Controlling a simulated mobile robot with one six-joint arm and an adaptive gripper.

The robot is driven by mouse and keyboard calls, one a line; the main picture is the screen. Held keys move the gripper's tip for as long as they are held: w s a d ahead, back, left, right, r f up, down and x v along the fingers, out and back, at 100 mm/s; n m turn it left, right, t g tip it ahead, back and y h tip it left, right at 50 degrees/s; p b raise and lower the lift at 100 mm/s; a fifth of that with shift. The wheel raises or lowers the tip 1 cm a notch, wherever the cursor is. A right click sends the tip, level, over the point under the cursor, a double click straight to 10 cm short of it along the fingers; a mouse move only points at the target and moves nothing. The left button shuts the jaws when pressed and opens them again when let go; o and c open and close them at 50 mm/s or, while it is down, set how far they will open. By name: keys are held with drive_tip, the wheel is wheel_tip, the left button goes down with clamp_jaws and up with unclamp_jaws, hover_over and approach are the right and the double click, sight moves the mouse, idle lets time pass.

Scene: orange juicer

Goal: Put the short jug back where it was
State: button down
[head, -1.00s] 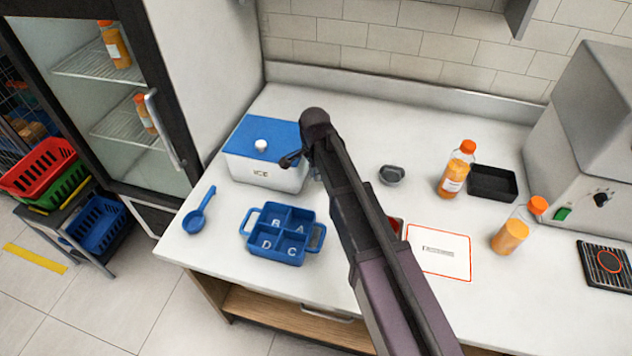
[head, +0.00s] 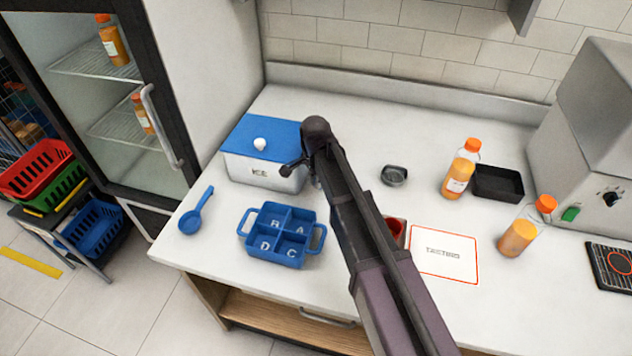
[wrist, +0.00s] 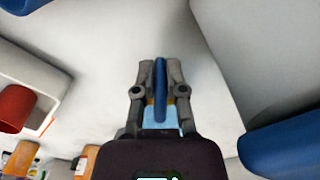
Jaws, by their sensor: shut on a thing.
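In the wrist view, my gripper (wrist: 160,72) is shut on a thin upright blue handle (wrist: 160,80). A light-blue part (wrist: 160,117) shows just below it, between the fingers. I take this to be the short jug; the rest of it is hidden behind my dark wrist housing. In the head view, my arm covers the gripper and the jug, near the right side of the ice box (head: 262,172). I cannot tell there whether the jug touches the counter.
A blue divided caddy (head: 250,222) and blue scoop (head: 197,208) lie front left. A red container (head: 397,228) is partly behind my arm. A grey dish (head: 394,175), juice bottles (head: 459,175) (head: 518,235), black tray (head: 512,183) and tasting card (head: 443,268) stand right. The counter behind is clear.

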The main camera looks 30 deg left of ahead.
drive_tip(key=shift+f, duration=0.15)
drive_tip(key=c, duration=0.7)
unclamp_jaws()
drive_tip(key=shift+r, duration=0.2)
wheel_tip(320, 180, up, 12)
drive_tip(key=p, duration=1.2)
drive_tip(key=shift+d, duration=0.1)
